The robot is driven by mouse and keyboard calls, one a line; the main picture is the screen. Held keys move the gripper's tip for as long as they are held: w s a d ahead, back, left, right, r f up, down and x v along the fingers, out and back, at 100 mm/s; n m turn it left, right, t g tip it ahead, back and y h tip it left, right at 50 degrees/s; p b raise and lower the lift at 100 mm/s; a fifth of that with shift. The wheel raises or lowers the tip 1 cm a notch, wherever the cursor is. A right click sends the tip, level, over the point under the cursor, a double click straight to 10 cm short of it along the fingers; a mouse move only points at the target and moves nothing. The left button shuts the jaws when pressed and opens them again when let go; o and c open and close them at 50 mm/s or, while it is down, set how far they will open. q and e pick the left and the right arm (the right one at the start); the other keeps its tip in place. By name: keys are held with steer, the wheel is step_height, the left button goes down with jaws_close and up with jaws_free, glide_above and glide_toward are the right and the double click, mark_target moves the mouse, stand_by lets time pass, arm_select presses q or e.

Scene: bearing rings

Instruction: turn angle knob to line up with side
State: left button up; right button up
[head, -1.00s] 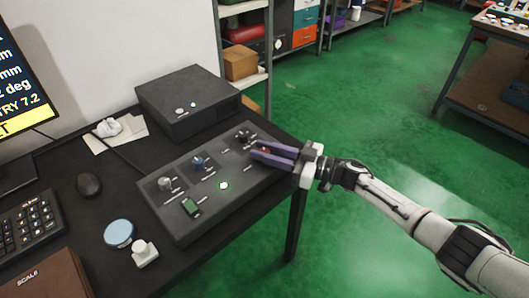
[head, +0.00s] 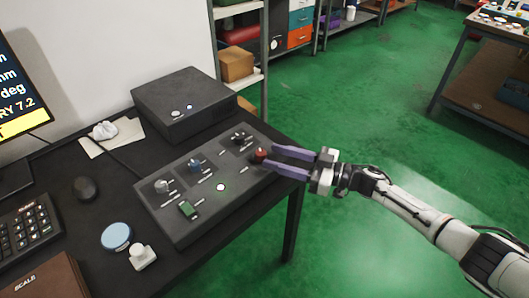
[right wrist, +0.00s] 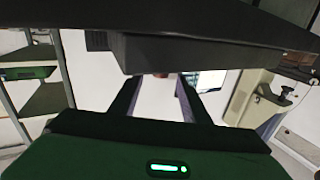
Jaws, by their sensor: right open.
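A dark control panel (head: 215,214) lies on the black desk. It carries a silver knob (head: 162,185), a blue knob (head: 196,166), a black knob (head: 239,138) and a red knob or button (head: 261,154) near its right end. The labels are too small to read, so I cannot tell which is the angle knob or its exact heading. My right gripper (head: 271,157) is open and empty, its purple fingers just right of the red piece, pointing at it. In the right wrist view the open fingers (right wrist: 160,82) show dark beneath a dark overhanging shape. My left gripper is not in view.
A dark box (head: 185,100) stands behind the panel. A monitor (head: 18,90), mouse (head: 86,188), keyboard (head: 30,222), blue disc (head: 116,236) and white piece (head: 142,256) are on the desk. Green floor right of the desk is free.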

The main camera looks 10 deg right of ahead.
steer(key=v, duration=0.5)
steer(key=shift+s, duration=0.1)
stand_by(0.5)
